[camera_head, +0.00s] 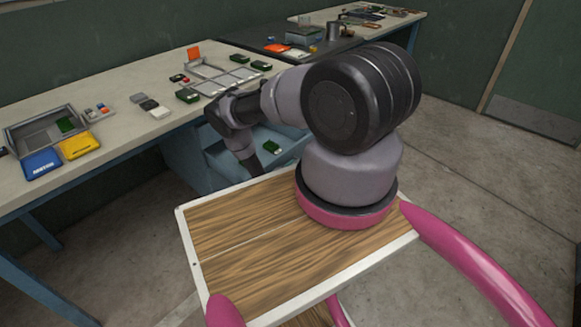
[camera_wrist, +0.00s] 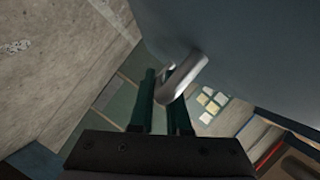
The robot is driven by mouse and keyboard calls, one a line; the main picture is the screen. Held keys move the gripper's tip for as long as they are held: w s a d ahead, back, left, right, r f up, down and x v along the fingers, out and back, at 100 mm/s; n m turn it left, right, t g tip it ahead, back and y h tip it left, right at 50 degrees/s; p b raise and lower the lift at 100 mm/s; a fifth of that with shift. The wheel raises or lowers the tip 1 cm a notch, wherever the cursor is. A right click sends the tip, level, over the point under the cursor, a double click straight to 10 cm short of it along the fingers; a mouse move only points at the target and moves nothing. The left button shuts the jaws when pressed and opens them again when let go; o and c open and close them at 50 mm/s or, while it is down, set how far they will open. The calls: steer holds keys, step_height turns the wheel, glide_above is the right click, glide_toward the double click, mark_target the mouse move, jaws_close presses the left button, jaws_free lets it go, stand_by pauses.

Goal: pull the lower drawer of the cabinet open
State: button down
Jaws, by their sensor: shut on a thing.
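The blue cabinet (camera_head: 183,158) stands under the workbench in the head view. A blue-grey drawer (camera_head: 292,150) sticks out of it, with a small green-and-white box (camera_head: 271,147) inside. I cannot tell for sure whether this is the upper or lower drawer. In the wrist view a silver bar handle (camera_wrist: 187,73) stands out from a smooth blue-grey drawer front (camera_wrist: 240,50). My gripper (camera_wrist: 165,92) is shut on this handle, its dark fingers on either side. In the head view my arm reaches down beside the drawer, and the fingertips are hidden.
The workbench (camera_head: 120,125) carries a grey bin (camera_head: 42,128), blue and yellow boxes, and several small cases. A second bench stands behind. My wood-topped base is close to the open drawer. Open concrete floor (camera_head: 470,160) lies to the right.

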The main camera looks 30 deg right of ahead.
steer(key=c, duration=0.9)
jaws_free()
steer(key=shift+a, duration=0.1)
steer(key=v, duration=1)
steer(key=shift+s+a+r, duration=0.15)
steer(key=shift+s+a, duration=0.1)
steer(key=shift+s, duration=0.05)
